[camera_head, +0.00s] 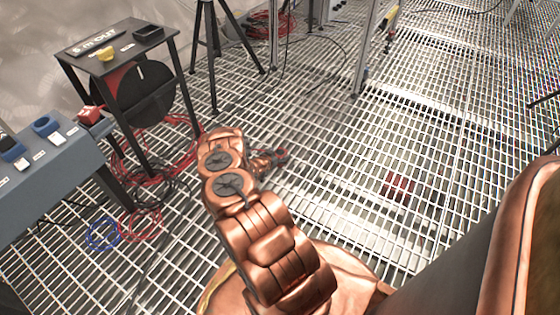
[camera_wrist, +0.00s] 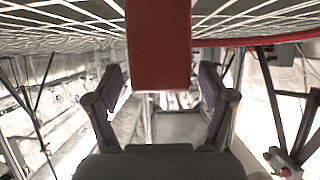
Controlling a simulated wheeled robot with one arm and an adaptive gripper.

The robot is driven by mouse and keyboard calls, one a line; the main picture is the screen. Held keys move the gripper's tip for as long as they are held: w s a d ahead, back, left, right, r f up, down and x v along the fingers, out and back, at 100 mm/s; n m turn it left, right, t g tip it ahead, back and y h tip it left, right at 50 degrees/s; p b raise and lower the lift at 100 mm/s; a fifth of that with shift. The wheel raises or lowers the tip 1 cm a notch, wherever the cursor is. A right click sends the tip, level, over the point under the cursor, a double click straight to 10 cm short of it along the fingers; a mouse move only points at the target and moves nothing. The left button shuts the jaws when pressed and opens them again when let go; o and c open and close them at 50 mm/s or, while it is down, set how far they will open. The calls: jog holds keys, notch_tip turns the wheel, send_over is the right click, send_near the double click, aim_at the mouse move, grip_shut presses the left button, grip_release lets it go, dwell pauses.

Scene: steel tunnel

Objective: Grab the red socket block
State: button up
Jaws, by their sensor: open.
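The red socket block (camera_head: 90,115) sits at the right end of the blue-grey bench (camera_head: 60,175), at the left of the head view. My gripper (camera_head: 275,157) is well to its right, above the grating floor and clear of the bench. In the wrist view my gripper (camera_wrist: 160,90) is open, with its two dark fingers spread apart. A flat red shape (camera_wrist: 158,50) comes down from the top edge between the fingers, close to the camera. I cannot tell what it is.
Two blue blocks (camera_head: 46,127) sit on the bench. A black side table (camera_head: 125,45) behind it holds a yellow block (camera_head: 107,54) and a dark tray (camera_head: 148,32). Red cables (camera_head: 180,150) and blue cables (camera_head: 103,234) lie on the grating. The floor to the right is mostly clear.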

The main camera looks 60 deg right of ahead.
jog(key=shift+w+d+f, duration=0.1)
jog(key=shift+d+f, duration=0.15)
jog(key=shift+d, duration=0.35)
jog(key=c, duration=1.4)
jog(key=shift+c, duration=0.2)
jog(key=shift+r, duration=0.15)
